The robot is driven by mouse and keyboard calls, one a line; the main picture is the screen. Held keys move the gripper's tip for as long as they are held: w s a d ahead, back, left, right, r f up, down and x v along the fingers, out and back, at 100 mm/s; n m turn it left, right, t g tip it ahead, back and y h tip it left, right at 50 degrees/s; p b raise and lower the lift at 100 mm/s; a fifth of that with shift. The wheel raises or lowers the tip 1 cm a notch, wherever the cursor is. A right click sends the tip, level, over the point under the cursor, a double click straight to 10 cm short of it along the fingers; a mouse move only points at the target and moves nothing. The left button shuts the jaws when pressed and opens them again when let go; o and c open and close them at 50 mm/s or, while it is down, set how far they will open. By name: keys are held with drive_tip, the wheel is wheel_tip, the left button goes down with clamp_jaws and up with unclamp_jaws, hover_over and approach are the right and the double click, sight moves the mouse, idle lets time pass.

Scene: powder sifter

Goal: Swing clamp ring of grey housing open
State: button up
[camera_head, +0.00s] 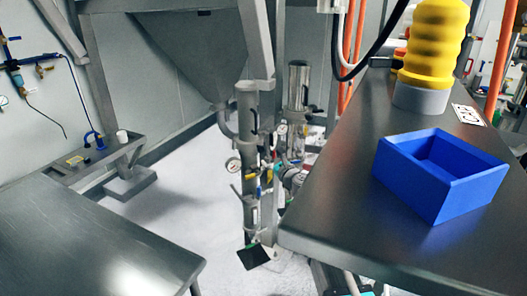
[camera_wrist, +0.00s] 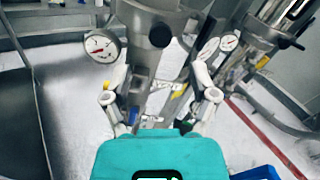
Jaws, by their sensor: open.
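A grey upright metal tube (camera_head: 247,125) stands under a large hopper in the head view; it may be the grey housing, but I cannot tell for sure. In the wrist view a grey metal body (camera_wrist: 150,20) with a dark round end (camera_wrist: 160,36) fills the top middle, beyond my gripper. I cannot make out a clamp ring or its state. My gripper (camera_wrist: 160,92) shows its two pale fingers spread apart, with nothing held between them. Its teal body (camera_wrist: 160,157) covers the bottom middle. I cannot clearly pick out my gripper in the head view.
Pressure gauges (camera_wrist: 102,46) (camera_wrist: 228,42) flank the metal body. A dark table (camera_head: 345,215) on the right carries a blue open box (camera_head: 440,185) and a yellow ribbed piece (camera_head: 430,50) on a grey base. A bare metal table (camera_head: 90,245) stands at left. Pale floor (camera_head: 190,185) lies between.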

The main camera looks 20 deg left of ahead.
sight(263, 150)
drive_tip(key=x, duration=0.8)
drive_tip(key=shift+w+a, duration=0.1)
drive_tip(key=shift+a, duration=0.05)
clamp_jaws()
drive_tip(key=shift+d, duration=0.25)
